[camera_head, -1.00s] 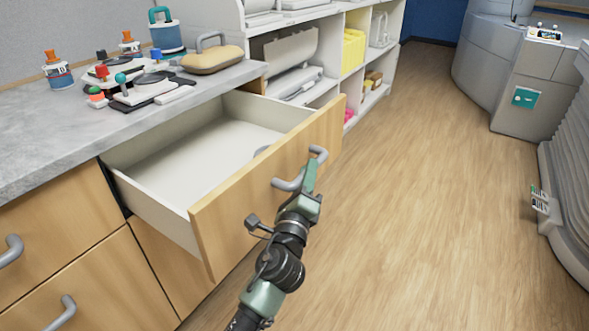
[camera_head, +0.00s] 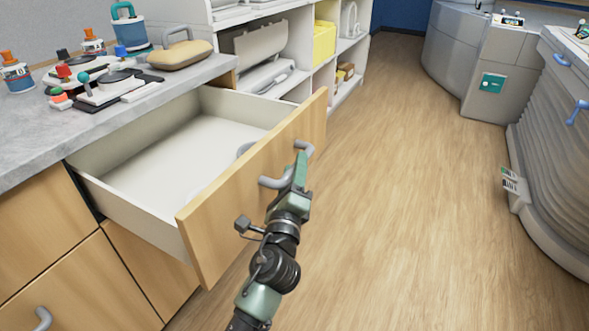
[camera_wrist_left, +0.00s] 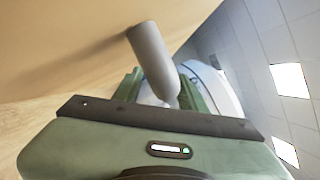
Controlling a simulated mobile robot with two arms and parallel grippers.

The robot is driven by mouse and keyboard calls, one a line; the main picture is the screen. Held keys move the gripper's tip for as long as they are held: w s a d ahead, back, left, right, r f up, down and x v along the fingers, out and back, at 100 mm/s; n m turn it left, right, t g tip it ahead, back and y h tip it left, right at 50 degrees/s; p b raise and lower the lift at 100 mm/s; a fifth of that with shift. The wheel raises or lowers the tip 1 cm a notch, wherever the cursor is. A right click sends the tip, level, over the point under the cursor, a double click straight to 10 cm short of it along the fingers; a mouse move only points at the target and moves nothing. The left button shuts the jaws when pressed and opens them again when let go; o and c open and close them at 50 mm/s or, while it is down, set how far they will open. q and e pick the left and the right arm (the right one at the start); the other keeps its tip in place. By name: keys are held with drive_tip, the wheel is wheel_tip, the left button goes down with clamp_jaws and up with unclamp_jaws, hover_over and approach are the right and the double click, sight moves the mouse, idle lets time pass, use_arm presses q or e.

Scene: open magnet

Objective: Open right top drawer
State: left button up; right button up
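The right top drawer (camera_head: 225,205), with a light wood front and white inside, stands well pulled out from under the grey counter. Its grey bar handle (camera_head: 272,183) is on the front face. My left gripper (camera_head: 300,165) is at this handle. In the left wrist view the handle (camera_wrist_left: 153,60) runs between the two green fingers (camera_wrist_left: 158,92), which appear closed around it, though the exact contact is partly hidden. My right gripper is not in view.
The grey counter (camera_head: 40,150) holds several bottles, devices and a tan case (camera_head: 180,54). White shelves (camera_head: 298,55) stand behind the drawer. Closed wooden drawers (camera_head: 80,285) are at the left. Open wood floor (camera_head: 400,200) lies right, with a grey machine (camera_head: 550,150) at the far right.

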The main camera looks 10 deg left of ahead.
use_arm(q)
drive_tip(key=v, duration=0.8)
drive_tip(key=shift+w, duration=0.1)
idle(0.3)
